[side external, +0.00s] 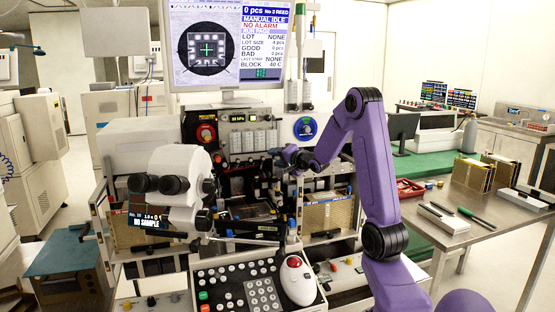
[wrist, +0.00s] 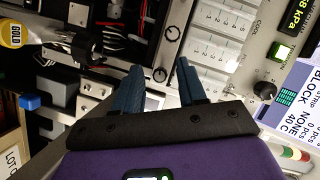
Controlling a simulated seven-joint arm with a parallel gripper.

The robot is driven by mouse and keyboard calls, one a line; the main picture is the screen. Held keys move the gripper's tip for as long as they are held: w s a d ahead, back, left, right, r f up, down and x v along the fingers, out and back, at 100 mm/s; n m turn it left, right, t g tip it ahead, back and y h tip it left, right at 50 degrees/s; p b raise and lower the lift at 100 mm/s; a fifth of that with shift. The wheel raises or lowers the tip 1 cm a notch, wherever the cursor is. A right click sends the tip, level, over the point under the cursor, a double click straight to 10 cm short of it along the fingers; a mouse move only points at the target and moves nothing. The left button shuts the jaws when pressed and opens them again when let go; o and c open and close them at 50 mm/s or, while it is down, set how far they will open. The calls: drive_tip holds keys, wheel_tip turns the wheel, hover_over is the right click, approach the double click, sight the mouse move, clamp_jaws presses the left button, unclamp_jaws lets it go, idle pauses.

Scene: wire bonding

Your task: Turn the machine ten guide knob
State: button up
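My purple arm reaches in from the right in the side view, and its gripper (side external: 287,156) is at the front panel of the machine (side external: 247,140). In the wrist view my gripper (wrist: 160,66) has two blue-grey fingers spread apart with nothing held between them. A larger black knob (wrist: 265,90) is to the right. I cannot read which is the guide knob; contact is not visible.
The microscope head (side external: 170,182) stands left of my gripper. The monitor (side external: 228,45) is above. White switches (wrist: 215,65) and a black-framed opening with red wires (wrist: 115,22) flank the knobs.

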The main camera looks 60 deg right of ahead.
drive_tip(key=shift+r, duration=0.1)
drive_tip(key=shift+r, duration=0.4)
wheel_tip(320, 180, up, 3)
drive_tip(key=shift+f, duration=0.2)
drive_tip(key=s+a+r, duration=0.9)
drive_tip(key=s, duration=0.1)
drive_tip(key=shift+s+r, duration=0.2)
drive_tip(key=shift+s, duration=0.1)
drive_tip(key=shift+a, duration=0.1)
